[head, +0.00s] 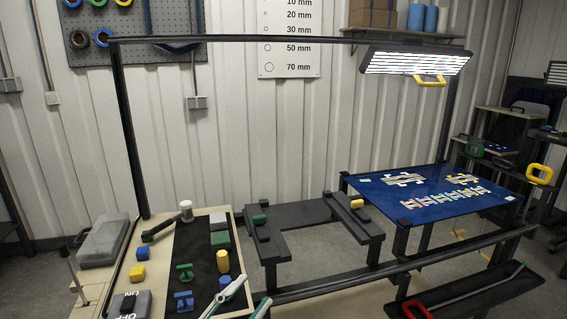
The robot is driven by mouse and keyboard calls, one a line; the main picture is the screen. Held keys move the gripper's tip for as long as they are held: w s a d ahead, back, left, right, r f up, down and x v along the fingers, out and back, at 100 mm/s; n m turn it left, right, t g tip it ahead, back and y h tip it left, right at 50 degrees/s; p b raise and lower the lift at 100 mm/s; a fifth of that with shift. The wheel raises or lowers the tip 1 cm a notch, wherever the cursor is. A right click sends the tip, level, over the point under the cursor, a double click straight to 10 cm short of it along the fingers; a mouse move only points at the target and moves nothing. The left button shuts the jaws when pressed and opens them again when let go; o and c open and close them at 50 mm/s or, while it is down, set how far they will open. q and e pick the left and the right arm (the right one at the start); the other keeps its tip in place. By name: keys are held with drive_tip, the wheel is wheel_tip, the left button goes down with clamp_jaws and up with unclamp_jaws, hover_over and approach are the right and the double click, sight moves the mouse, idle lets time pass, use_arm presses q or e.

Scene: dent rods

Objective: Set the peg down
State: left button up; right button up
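My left gripper (255,290) seems to be the pair of pale, teal-edged fingers at the bottom edge. The fingers are spread, with nothing seen between them. A yellow cylinder (222,262), which may be the peg, stands upright on the dark strip (190,250) of the near workbench, just beyond the left finger. Green (185,272) and blue (184,300) pieces stand to the left. My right gripper is not in view.
A grey ON/OFF box (128,305) sits at the bench's front left. A white-topped cylinder (186,208) and a green block (220,240) are at its back. A black stand (310,215) and a blue board (385,190) are to the right, behind dark rails (400,265).

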use_arm(q)
drive_tip(key=a+f+n+y, duration=0.5)
drive_tip(key=f+n+y, duration=0.1)
drive_tip(key=f, duration=0.6)
drive_tip(key=s+a+f+n+g+y, duration=0.3)
drive_tip(key=s+f, duration=0.5)
drive_tip(key=f, duration=0.3)
drive_tip(key=s+a+f+n+g+y+p, duration=0.1)
drive_tip(key=s+a+f+n+g+y, duration=0.2)
drive_tip(key=s+a+f, duration=0.2)
drive_tip(key=s+f, duration=0.3)
drive_tip(key=f, duration=0.4)
drive_tip(key=shift+a, duration=0.15)
drive_tip(key=shift+s, duration=0.1)
